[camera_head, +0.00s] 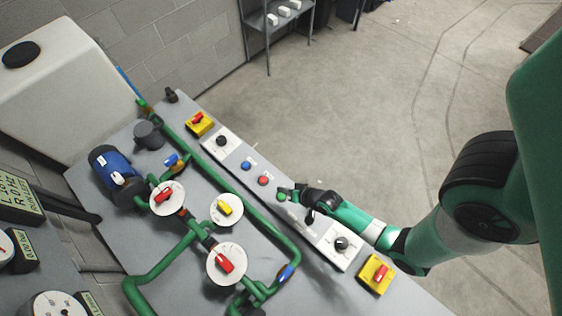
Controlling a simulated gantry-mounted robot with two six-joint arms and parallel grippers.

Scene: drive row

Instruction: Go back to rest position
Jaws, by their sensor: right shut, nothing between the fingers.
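My right gripper (288,194) comes in from the right on its green and black arm. It is shut and holds nothing. Its tip is over the front strip of the grey panel table (340,296), below and right of a red push button (263,180). The tip is close to the panel surface; I cannot tell whether it touches. My left gripper does not show.
Near the tip are a blue button (246,165), a black knob (341,243) and a yellow-and-red switch (376,273). Green pipes (235,185) with valves and a blue motor (112,168) stand on the left. Bare floor (400,80) lies beyond the panel.

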